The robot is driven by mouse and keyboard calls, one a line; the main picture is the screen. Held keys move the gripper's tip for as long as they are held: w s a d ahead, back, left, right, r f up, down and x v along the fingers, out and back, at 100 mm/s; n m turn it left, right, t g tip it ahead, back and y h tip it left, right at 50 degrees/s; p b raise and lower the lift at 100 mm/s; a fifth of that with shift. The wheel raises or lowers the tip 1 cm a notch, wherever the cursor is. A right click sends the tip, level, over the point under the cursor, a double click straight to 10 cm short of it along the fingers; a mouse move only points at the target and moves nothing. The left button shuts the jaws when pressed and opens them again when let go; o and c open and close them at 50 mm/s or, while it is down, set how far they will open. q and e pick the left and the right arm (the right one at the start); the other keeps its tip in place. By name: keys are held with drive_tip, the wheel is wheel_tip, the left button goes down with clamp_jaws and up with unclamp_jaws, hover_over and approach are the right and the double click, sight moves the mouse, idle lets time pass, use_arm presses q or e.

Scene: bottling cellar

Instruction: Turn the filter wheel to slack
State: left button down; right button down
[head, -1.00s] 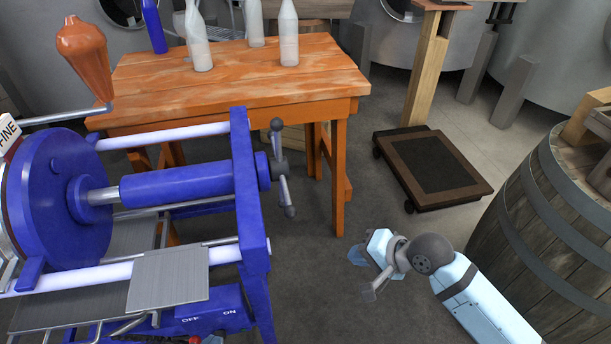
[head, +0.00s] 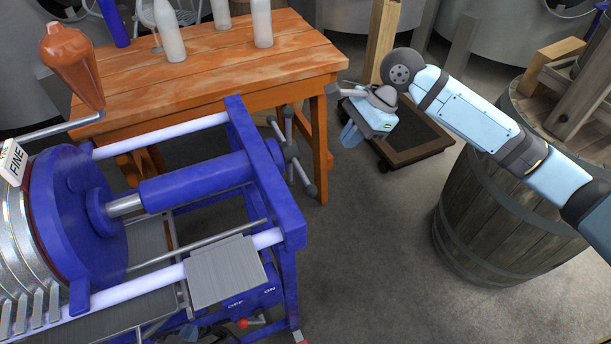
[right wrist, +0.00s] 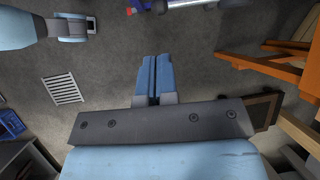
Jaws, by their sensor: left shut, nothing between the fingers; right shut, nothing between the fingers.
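The filter wheel (head: 291,152) is a dark grey hub with knobbed spokes at the right end of the blue filter press (head: 270,180). My right gripper (head: 351,135) is shut and empty, to the right of the wheel and apart from it, with its fingers pointing down. In the right wrist view its two blue fingers (right wrist: 152,82) lie together with nothing between them. No slack mark is readable on the wheel.
An orange wooden table (head: 215,65) with bottles stands behind the press. A low wheeled platform (head: 415,140) is behind my right gripper. A wooden barrel (head: 500,220) stands to the right. The floor between press and barrel is clear.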

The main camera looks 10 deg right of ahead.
sight(313, 187)
drive_tip(key=b+x, duration=0.1)
drive_tip(key=x, duration=1.3)
drive_tip(key=shift+w+d, duration=0.1)
drive_tip(key=shift+d, duration=0.05)
